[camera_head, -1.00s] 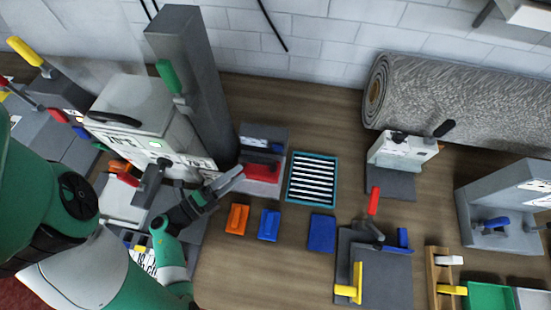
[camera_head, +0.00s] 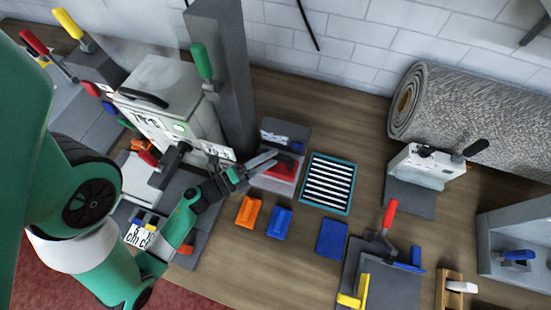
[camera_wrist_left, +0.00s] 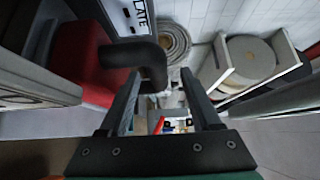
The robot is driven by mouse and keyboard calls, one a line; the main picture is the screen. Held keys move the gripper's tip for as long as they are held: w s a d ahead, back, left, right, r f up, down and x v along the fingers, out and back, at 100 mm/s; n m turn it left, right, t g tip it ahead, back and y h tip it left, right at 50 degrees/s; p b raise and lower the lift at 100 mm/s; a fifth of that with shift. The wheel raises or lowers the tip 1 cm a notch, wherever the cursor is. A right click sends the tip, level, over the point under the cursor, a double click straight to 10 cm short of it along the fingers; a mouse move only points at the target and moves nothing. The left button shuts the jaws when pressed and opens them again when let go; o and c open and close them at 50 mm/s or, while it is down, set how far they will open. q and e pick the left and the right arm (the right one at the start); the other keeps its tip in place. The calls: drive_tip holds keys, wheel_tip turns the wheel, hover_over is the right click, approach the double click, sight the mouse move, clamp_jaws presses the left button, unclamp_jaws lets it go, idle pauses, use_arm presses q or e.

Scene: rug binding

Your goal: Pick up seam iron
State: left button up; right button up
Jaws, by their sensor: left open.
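The seam iron appears to be the red body (camera_head: 286,169) with a dark handle on a small stand left of the striped rack. In the left wrist view its red side (camera_wrist_left: 93,62) is at upper left. Its thick black handle (camera_wrist_left: 150,58) bends across in front of the left finger's tip. My left gripper (camera_head: 269,160) is open, with its fingers reaching to the iron from the left. Its two fingers (camera_wrist_left: 164,88) are spread apart in the wrist view. I cannot tell whether they touch the handle. My right gripper is not in view.
A tall grey column (camera_head: 222,80) and a white heated box (camera_head: 170,95) stand close behind my left arm. A teal-framed striped rack (camera_head: 328,183) is right of the iron. Orange (camera_head: 248,211) and blue (camera_head: 280,221) blocks lie in front. A rug roll (camera_head: 480,115) lies behind.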

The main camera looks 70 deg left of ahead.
use_arm(q)
drive_tip(key=shift+x, duration=2.9)
drive_tip(key=shift+s+f, duration=0.1)
drive_tip(key=shift+f, duration=0.1)
drive_tip(key=shift+c, duration=0.2)
clamp_jaws()
drive_tip(key=shift+a, duration=0.1)
drive_tip(key=shift+r, duration=0.1)
